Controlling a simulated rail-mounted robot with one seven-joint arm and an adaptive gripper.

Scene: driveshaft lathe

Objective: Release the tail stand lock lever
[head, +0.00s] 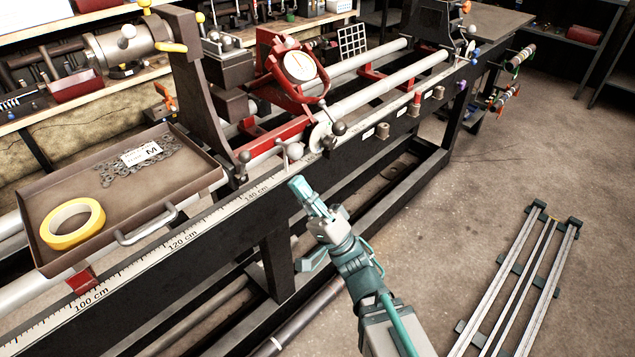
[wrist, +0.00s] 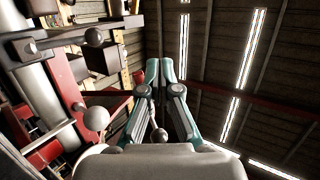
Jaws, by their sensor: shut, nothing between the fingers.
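The lathe's stands sit on silver rails above a black beam. A dark upright stand (head: 195,75) is left of a red stand with a dial (head: 300,66). Several ball-ended levers show: a dark knob (head: 243,157), a pale knob (head: 295,150) and a dark knob (head: 338,128). I cannot tell for sure which is the tail stand lock lever. My gripper (head: 297,183) is shut and empty, in front of the beam just below the pale knob. In the wrist view my gripper (wrist: 166,68) has its teal fingertips together; a grey ball (wrist: 95,117) is to their left and a small dark ball (wrist: 160,135) is below them.
A measuring scale (head: 180,240) runs along the beam. Floor rails (head: 520,285) are at lower right. The concrete floor (head: 430,190) between is clear.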

